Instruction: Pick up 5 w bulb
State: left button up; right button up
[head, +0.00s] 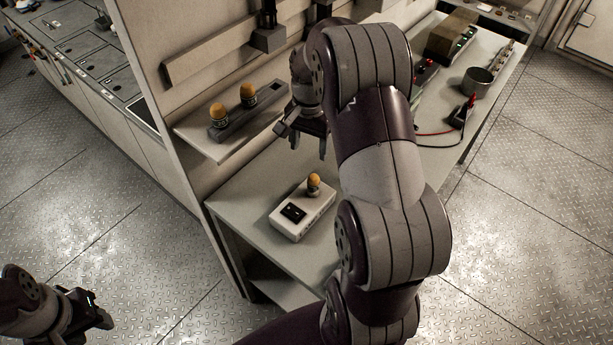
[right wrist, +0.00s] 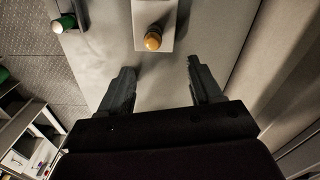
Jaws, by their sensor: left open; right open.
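An orange bulb (head: 313,184) stands upright in the white box (head: 290,228) on the bench; the right wrist view also shows this bulb (right wrist: 153,42). Two similar orange bulbs, one on the left (head: 217,113) and one on the right (head: 247,91), stand in a dark holder on the wall shelf. I cannot read which bulb is 5 W. My right gripper (head: 308,147) is open and empty, fingers down, above the bench behind the box. In the right wrist view, the bulb lies just beyond the gap between its fingertips (right wrist: 157,72). My left gripper (head: 98,308) is open and empty at lower left, away from the bench.
The dark holder (head: 262,103) on the shelf (head: 193,138) has an empty place at its right end. A metal pot (head: 477,81) and a device with red and black leads (head: 460,113) stand farther right. Bare bench surrounds the white box.

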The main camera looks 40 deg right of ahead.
aim_at(315, 175)
jog(key=f, duration=0.2)
jog(key=f+p, duration=0.1)
jog(key=f, duration=0.1)
jog(key=s+d+f, duration=0.1)
jog(key=f, duration=0.1)
jog(key=shift+s+d, duration=0.1)
jog(key=shift+s+f+p, duration=0.15)
jog(key=shift+f+p, duration=0.15)
jog(key=shift+f, duration=0.05)
jog(key=f, duration=0.2)
jog(key=f+p, duration=0.1)
jog(key=f, duration=0.2)
jog(key=shift+w+f+p, duration=0.35)
jog(key=shift+w+p, duration=0.05)
jog(key=shift+s, duration=0.3)
jog(key=shift+w+a, duration=0.15)
jog(key=shift+a, duration=0.1)
jog(key=c, duration=1.1)
pick_arm(q)
jog(key=r, duration=0.3)
jog(key=shift+s+d+r, duration=0.1)
jog(key=shift+s+r, duration=0.25)
pick_arm(e)
grip_shut()
jog(key=shift+d, duration=0.1)
